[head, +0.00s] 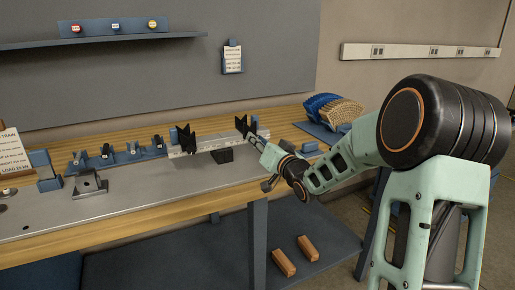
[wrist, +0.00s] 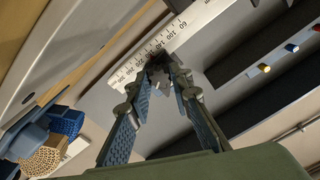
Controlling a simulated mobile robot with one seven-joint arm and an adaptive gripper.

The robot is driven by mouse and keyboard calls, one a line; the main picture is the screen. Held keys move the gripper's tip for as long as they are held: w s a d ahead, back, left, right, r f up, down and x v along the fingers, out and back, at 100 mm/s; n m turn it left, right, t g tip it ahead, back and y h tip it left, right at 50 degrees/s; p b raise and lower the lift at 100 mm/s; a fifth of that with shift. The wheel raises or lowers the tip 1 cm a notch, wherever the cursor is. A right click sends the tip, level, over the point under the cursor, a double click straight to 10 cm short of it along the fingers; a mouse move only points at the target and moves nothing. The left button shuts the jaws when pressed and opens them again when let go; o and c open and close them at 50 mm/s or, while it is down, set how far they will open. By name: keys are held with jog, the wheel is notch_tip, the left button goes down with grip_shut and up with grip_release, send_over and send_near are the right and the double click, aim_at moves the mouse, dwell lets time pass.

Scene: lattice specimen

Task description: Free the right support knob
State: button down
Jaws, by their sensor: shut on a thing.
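The right support (head: 243,124) is a black V-shaped piece at the right end of the pale ruled beam (head: 205,145) on the bench. My gripper (head: 262,143) is at this end of the beam, beside the right support. In the wrist view its blue-padded fingers (wrist: 160,82) close on the right support knob (wrist: 158,74), a small dark lobed piece in front of the beam's scale (wrist: 150,48). The fingers cover part of the knob. In the head view my gripper hides the knob. A matching black left support (head: 183,138) stands further left.
Blue and tan lattice pieces (head: 340,112) sit on the bench to the right of my gripper. Several small blue fixtures (head: 118,155) line the bench's back left. A metal block (head: 90,184) stands in front of them. The front of the grey plate (head: 140,208) is mostly clear.

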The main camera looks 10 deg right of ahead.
jog(key=n+b, duration=0.1)
jog(key=n, duration=0.1)
jog(key=n+b, duration=0.4)
jog(key=shift+f+n, duration=0.25)
jog(key=shift+n, duration=0.05)
jog(key=n+b, duration=0.4)
jog(key=n, duration=0.1)
jog(key=shift+r+b, duration=0.15)
jog(key=shift+b, duration=0.15)
jog(key=shift+n, duration=0.3)
jog(key=c, duration=1.7)
grip_release()
jog(key=shift+c, duration=0.2)
jog(key=v, duration=1.2)
